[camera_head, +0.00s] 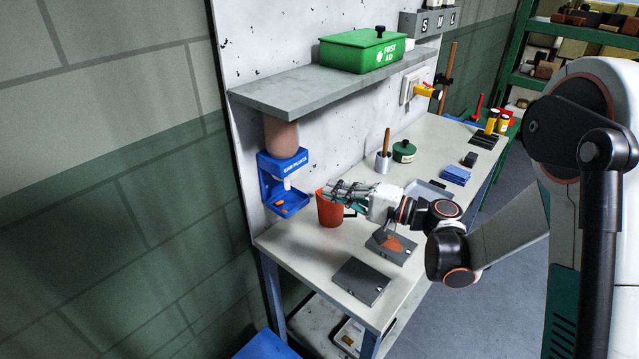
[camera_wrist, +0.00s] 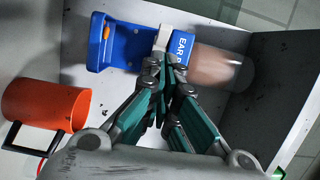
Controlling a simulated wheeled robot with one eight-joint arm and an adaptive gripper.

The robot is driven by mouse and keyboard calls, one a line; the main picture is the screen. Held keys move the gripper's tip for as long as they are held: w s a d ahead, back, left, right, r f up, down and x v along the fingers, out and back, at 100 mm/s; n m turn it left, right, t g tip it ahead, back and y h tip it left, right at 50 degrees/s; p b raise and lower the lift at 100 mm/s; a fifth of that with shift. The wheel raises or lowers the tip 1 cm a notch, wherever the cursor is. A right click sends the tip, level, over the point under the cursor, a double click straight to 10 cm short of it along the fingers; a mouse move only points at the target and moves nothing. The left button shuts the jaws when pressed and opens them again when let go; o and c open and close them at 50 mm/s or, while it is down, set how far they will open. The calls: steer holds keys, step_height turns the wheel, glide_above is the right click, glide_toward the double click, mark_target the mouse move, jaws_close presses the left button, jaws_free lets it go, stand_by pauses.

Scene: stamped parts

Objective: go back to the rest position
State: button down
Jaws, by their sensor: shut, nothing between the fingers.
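My gripper (camera_head: 340,188) is shut and empty, held above the workbench (camera_head: 336,244) in front of the blue ear plug dispenser (camera_head: 283,170). In the wrist view its closed green and grey fingers (camera_wrist: 168,75) point toward the dispenser (camera_wrist: 115,45). The orange-red cup (camera_head: 329,210) stands upright on the bench, just below the fingers in the head view. In the wrist view the cup (camera_wrist: 45,112) is off to the left, apart from the fingers. My arm reaches in over the bench from the right.
A grey shelf (camera_head: 330,85) with a green first aid box (camera_head: 361,50) overhangs the bench. Two dark plates (camera_head: 361,281) lie near the front edge, one with an orange patch (camera_head: 393,243). A green tin (camera_head: 403,152) and blue pads (camera_head: 455,175) stand further right.

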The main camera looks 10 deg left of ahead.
steer(key=s+d+r+n+t+h, duration=0.1)
steer(key=s+d+r+h, duration=0.1)
steer(key=s+d+h, duration=0.6)
steer(key=s+d+r+n+t+h, duration=0.1)
steer(key=s+d+r+n+h, duration=0.1)
steer(key=s+d+h, duration=0.7)
steer(key=s+d, duration=0.8)
steer(key=d, duration=0.2)
steer(key=shift+s+d+t+p, duration=0.2)
steer(key=shift+d+t+p, duration=0.05)
steer(key=shift+t+p, duration=0.1)
